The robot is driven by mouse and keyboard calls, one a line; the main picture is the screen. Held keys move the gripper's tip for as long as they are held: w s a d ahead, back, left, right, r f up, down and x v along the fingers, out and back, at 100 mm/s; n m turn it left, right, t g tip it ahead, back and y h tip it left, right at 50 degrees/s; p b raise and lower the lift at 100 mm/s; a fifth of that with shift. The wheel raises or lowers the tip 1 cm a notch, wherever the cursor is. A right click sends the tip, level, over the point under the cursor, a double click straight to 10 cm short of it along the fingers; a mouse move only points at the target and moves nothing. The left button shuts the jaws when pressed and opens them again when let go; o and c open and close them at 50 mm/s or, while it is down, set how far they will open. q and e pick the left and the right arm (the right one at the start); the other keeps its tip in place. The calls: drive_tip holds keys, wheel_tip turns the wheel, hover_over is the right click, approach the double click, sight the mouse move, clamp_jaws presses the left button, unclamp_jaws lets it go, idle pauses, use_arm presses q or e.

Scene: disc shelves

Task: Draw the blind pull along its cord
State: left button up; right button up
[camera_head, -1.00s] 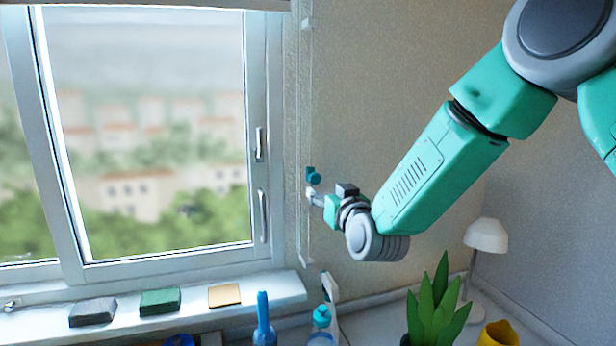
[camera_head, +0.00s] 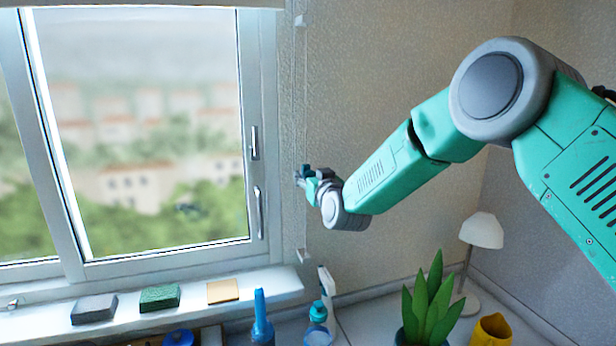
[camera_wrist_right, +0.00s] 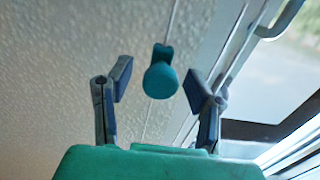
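The blind pull is a small teal knob (camera_wrist_right: 160,78) in the right wrist view, hanging at a thin pale cord (camera_wrist_right: 172,25) along the textured wall. My right gripper (camera_wrist_right: 158,85) is open, with one finger on each side of the knob and a gap to each. I cannot tell how far the knob lies beyond the fingertips. In the head view my right gripper (camera_head: 303,175) is at the cord line just right of the window, and the pull is hard to tell apart from the fingers there. My left gripper is not in view.
The window (camera_head: 150,130) has handles near its right frame. The sill holds a grey block (camera_head: 94,308), a green block (camera_head: 159,298) and a tan block (camera_head: 223,291). Below stand a blue bottle (camera_head: 262,325), a spray bottle (camera_head: 318,318), a plant (camera_head: 430,300), a lamp (camera_head: 482,230) and a yellow cup (camera_head: 492,330).

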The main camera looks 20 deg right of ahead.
drive_tip(key=shift+d, duration=0.4)
clamp_jaws()
drive_tip(key=shift+a+f, duration=0.1)
drive_tip(key=shift+a, duration=0.4)
drive_tip(key=shift+s+a+f+b, duration=0.1)
drive_tip(key=shift+f+b, duration=0.2)
drive_tip(key=shift+b, duration=0.1)
use_arm(q)
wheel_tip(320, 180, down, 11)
drive_tip(key=b, duration=1)
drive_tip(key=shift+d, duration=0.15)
use_arm(e)
wheel_tip(320, 180, down, 16)
drive_tip(key=shift+r, duration=0.2)
drive_tip(key=shift+o, duration=0.9)
unclamp_jaws()
drive_tip(key=shift+d+r, duration=0.1)
drive_tip(key=shift+d, duration=0.1)
